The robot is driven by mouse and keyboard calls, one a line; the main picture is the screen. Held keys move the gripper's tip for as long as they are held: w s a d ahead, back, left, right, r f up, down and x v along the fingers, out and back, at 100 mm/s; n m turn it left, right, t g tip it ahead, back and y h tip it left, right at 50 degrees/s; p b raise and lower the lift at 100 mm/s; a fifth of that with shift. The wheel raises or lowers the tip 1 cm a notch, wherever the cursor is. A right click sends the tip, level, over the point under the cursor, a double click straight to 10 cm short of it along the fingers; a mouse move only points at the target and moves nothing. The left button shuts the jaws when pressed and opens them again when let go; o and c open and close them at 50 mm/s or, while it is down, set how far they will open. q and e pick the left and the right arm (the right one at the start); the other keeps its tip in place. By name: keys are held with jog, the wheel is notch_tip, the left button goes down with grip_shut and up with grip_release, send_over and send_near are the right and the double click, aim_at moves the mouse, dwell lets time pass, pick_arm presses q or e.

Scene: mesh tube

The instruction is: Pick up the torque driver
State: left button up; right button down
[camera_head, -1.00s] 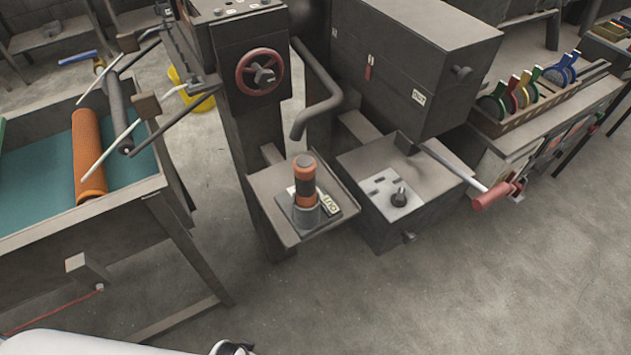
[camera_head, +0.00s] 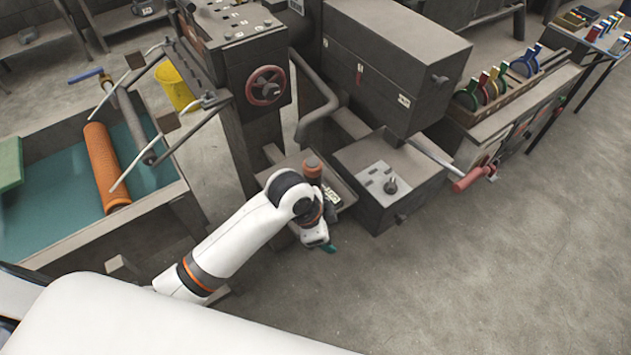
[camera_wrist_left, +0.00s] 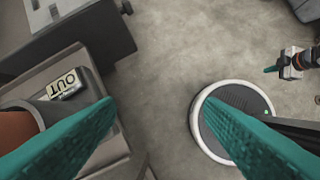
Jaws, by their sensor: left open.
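The torque driver looks to be the upright orange-and-dark cylinder (camera_head: 312,167) standing on a small grey shelf (camera_head: 347,192) with an OUT label. My left arm hides its lower part. In the left wrist view its orange body (camera_wrist_left: 14,130) and grey base ring show at the left edge, outside the fingers. My left gripper (camera_head: 328,248) is in front of the shelf, with its teal fingers (camera_wrist_left: 158,112) spread apart and nothing between them. My right gripper (camera_wrist_left: 275,68) appears small at the right of the wrist view; its opening is unclear.
A grey box (camera_head: 382,180) with a knob stands right of the shelf. A machine with a red handwheel (camera_head: 266,86) and a bent pipe (camera_head: 318,105) rises behind. A tray with an orange mesh roll (camera_head: 106,166) is at left. Floor at front right is clear.

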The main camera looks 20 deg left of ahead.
aim_at(315, 163)
pick_arm(q)
jog(key=w+a+r+m+y, duration=0.1)
jog(key=w+r+m, duration=0.2)
jog(key=r+m, duration=0.1)
jog(key=w+a+r+m+g+y+p, duration=0.1)
jog(key=w+a+r+m, duration=0.1)
jog(key=r, duration=0.5)
jog(key=w+a+r+m+g+y, duration=0.1)
jog(key=w+r+m, duration=0.3)
jog(key=r+m, duration=0.1)
jog(key=shift+w+a+r+m+p, duration=0.1)
jog(key=shift+a+r+m+p, duration=0.25)
jog(key=shift+r, duration=0.4)
jog(key=shift+a+r+y, duration=0.2)
jog(key=shift+a+y, duration=0.05)
jog(key=shift+y, duration=0.05)
jog(key=shift+f, duration=0.35)
notch_tip(315, 163, down, 6)
jog(key=shift+r+p, duration=0.15)
jog(key=shift+p, duration=0.8)
jog(key=f, duration=0.1)
jog(key=f+p, duration=0.2)
jog(key=f, duration=0.1)
jog(key=shift+a, duration=0.3)
jog(key=shift+f, duration=0.6)
jog(key=shift+w, duration=0.1)
jog(key=c, duration=1.2)
